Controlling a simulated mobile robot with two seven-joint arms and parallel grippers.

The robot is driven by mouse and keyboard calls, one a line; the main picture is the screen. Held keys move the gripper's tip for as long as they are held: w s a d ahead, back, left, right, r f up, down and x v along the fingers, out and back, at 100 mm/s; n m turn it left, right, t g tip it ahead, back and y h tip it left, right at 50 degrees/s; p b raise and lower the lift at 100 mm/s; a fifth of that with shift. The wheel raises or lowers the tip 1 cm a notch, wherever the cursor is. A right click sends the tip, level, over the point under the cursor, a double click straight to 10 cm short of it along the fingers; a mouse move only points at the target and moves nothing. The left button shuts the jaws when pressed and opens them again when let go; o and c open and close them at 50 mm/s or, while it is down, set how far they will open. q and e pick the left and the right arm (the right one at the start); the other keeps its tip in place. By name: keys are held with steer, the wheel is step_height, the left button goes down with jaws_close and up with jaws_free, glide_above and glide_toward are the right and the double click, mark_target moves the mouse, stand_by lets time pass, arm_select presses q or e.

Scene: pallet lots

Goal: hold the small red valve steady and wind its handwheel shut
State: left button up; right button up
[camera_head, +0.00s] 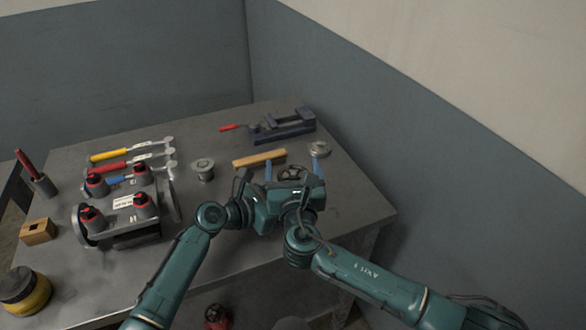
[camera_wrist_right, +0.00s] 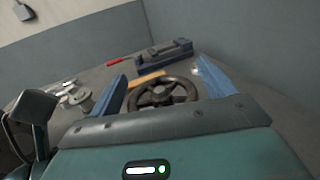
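A dark spoked handwheel (camera_head: 292,173) shows just beyond my right gripper (camera_head: 291,165); it also shows in the right wrist view (camera_wrist_right: 163,93). The right gripper's two blue fingers stand apart on either side of the wheel. I cannot tell whether they touch its rim. The valve body under the wheel is hidden by the gripper, so its colour does not show. My left gripper (camera_head: 243,183) is close beside the right one, to its left; its fingers are mostly hidden and its opening is unclear.
A metal fitting (camera_head: 203,170), wooden bar (camera_head: 259,159), dark vise (camera_head: 285,126) and round metal piece (camera_head: 319,149) surround the wheel. A red part (camera_head: 218,316) shows below the table's front edge.

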steer(key=s, duration=0.8)
steer(key=s+d, duration=0.1)
steer(key=s, duration=0.3)
steer(key=w+d+n+g+y, duration=0.25)
steer(key=d+n+y, duration=0.3)
steer(key=y, duration=0.35)
steer(key=shift+n+g, duration=0.25)
steer(key=x, duration=1.1)
steer(key=shift+w+a+f, duration=0.1)
steer(key=shift+a, duration=0.45)
steer(key=shift+c, duration=0.4)
